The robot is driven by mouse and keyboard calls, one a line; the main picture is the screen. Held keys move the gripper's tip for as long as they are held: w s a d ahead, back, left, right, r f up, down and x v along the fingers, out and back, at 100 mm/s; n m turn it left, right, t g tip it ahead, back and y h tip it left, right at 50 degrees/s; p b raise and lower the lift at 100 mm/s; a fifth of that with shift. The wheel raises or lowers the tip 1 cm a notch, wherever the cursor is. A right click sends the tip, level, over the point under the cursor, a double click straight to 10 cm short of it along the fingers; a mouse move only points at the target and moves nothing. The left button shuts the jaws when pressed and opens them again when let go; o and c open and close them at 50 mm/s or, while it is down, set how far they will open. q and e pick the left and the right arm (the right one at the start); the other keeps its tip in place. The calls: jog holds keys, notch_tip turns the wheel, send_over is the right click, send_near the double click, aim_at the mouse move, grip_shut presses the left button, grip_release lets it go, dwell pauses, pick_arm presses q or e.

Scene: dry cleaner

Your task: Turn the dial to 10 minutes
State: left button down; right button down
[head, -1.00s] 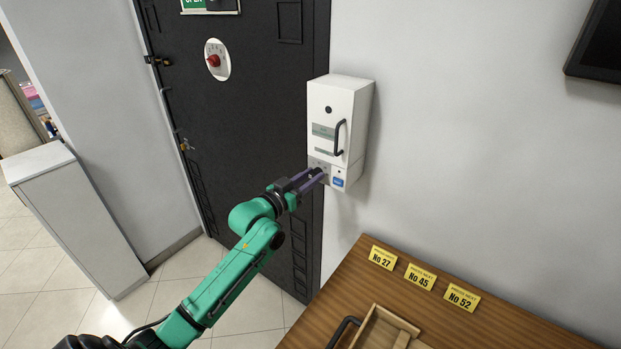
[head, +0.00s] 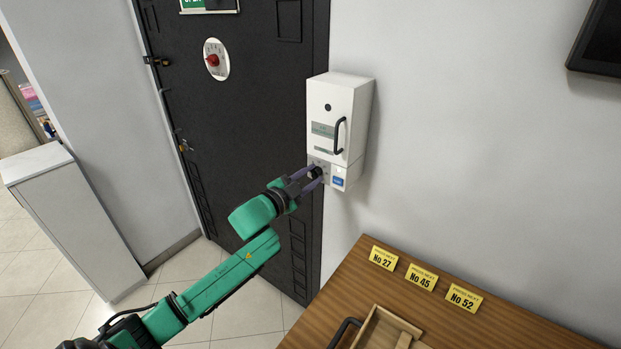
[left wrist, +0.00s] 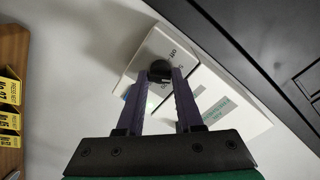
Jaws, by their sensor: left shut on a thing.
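A white wall box (head: 332,115) with a black handle hangs beside the dark door; it also shows in the left wrist view (left wrist: 240,105). A small black dial (head: 316,173) sits on the box's lower left front, in a grey panel with printed marks. My left gripper (head: 309,177) is at this dial, with its two purple fingers shut on it. In the left wrist view the dial (left wrist: 160,70) lies between the fingertips (left wrist: 160,78). The dial's pointer and most markings are too small or covered to read. My right gripper is in neither view.
A red dial (head: 212,61) on a white oval plate is on the dark door (head: 240,110). A wooden table (head: 345,285) with yellow number cards (head: 420,277) and a wooden tray (head: 376,330) stands at lower right. A white cabinet (head: 65,215) is at left.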

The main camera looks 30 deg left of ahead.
pick_arm(q)
jog(key=m+b, duration=0.1)
jog(key=m, duration=0.4)
jog(key=shift+r+m, duration=0.1)
jog(key=shift+m, duration=0.2)
dwell(0.4)
jog(key=c, duration=0.6)
grip_release()
jog(key=s+a+b, duration=0.2)
jog(key=s, duration=1.2)
jog(key=shift+s+r, duration=0.15)
jog(key=shift+r, duration=0.2)
